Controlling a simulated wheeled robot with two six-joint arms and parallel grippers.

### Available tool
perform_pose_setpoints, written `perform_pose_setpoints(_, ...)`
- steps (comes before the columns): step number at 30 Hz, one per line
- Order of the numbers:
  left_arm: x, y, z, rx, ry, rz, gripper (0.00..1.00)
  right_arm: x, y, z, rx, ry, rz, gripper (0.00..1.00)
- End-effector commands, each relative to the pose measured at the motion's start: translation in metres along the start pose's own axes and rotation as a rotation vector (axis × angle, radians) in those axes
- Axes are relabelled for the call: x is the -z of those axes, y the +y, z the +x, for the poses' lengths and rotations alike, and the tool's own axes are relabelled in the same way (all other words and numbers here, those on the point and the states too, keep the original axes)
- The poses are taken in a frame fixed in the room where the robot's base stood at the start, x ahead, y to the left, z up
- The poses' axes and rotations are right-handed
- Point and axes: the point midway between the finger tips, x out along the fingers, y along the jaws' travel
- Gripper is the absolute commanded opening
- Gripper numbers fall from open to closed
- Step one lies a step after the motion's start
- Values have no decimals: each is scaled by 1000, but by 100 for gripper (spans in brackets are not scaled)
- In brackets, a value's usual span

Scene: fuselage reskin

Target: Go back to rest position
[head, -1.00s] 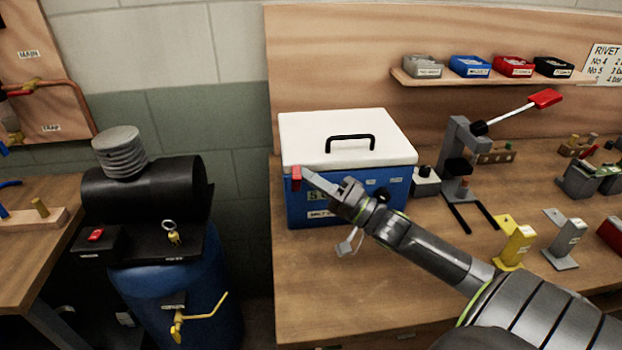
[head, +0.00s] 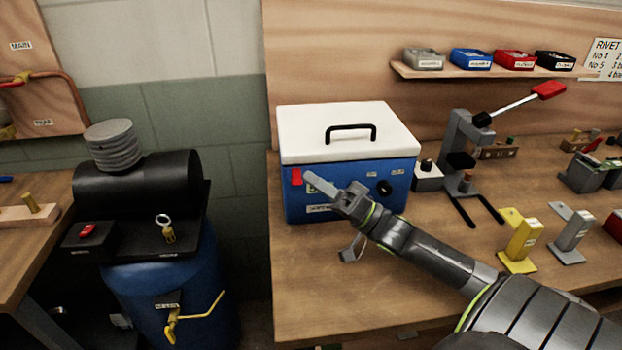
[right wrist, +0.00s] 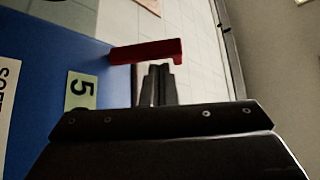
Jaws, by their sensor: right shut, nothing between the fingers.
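My right gripper (head: 312,179) is in front of the blue box with a white lid, beside the red latch (head: 296,177) at its front left corner. Its fingers are shut with nothing between them. In the right wrist view the shut fingers (right wrist: 157,84) point toward the red latch (right wrist: 146,51), next to the blue front. I cannot tell whether they touch it. The blue cooler-like box (head: 347,133) has a closed lid with a black handle. My left gripper is not in view.
A hand press (head: 462,140) with a red-tipped lever stands right of the box. Yellow (head: 517,240) and grey (head: 570,235) brackets stand near my right arm. A blue compressor tank (head: 175,285) stands on the left, below the bench edge.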

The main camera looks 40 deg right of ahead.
Motion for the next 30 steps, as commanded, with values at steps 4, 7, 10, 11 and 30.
perform_pose_setpoints(4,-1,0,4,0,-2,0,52,-2,3,-28,-11,-5,0,0)
perform_pose_setpoints(7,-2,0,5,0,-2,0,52,-2,3,-43,-10,-3,0,0)
perform_pose_setpoints(10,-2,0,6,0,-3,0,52,-1,3,-54,-9,-4,-2,0)
perform_pose_setpoints(11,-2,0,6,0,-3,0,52,-1,2,-57,-8,-3,-2,0)
perform_pose_setpoints(30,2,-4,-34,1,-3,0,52,24,-26,-42,-5,-1,-1,0)
